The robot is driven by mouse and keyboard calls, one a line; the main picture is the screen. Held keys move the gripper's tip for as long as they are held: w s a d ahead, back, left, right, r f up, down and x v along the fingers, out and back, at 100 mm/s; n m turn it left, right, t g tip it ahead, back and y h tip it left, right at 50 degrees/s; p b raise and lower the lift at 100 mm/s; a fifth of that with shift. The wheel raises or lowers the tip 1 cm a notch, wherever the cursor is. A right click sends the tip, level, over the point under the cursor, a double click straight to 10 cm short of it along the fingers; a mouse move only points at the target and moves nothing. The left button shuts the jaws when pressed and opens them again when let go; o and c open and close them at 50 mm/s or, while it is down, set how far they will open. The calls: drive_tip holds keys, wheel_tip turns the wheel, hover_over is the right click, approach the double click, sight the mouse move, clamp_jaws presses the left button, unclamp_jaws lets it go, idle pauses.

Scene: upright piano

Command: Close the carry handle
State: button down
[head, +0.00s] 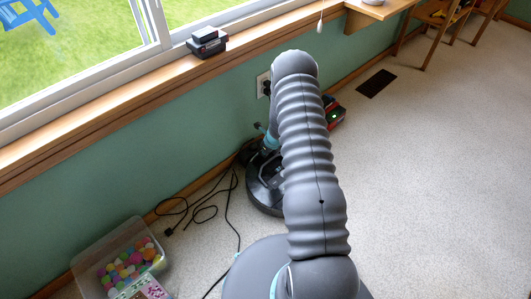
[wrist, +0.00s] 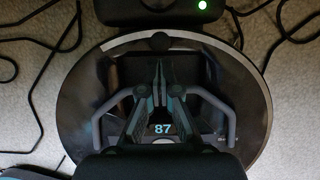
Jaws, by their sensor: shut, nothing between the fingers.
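A round, dark, shiny device (wrist: 65,100) lies flat on the carpet and fills the middle of the wrist view. In the head view its dark round body (head: 262,195) stands by the wall, partly behind my arm. My gripper (wrist: 160,68) is shut and empty, pointing at the device from above. It also shows in the head view, small, with a teal part (head: 268,140). Whether its fingertips touch the device cannot be told. I cannot make out the carry handle clearly; my gripper and its shadow cover the device's middle.
A red and black box with a green light (head: 335,115) stands behind the device. Black cables (head: 205,200) lie on the carpet to the left. A clear bin (head: 90,260) of coloured balls is at lower left. The green wall is close behind; carpet on the right is free.

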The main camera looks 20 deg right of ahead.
drive_tip(key=shift+d+f, duration=0.1)
drive_tip(key=shift+f, duration=0.05)
idle(0.4)
drive_tip(key=shift+s+f+b, duration=0.15)
drive_tip(key=shift+s+b, duration=0.05)
drive_tip(key=shift+b, duration=0.35)
drive_tip(key=shift+s+d+b, duration=0.15)
drive_tip(key=shift+s+b, duration=0.05)
drive_tip(key=shift+b, duration=0.15)
drive_tip(key=shift+s+d+b, duration=0.1)
drive_tip(key=shift+s+b, duration=0.2)
drive_tip(key=shift+b, duration=0.2)
drive_tip(key=v, duration=1.2)
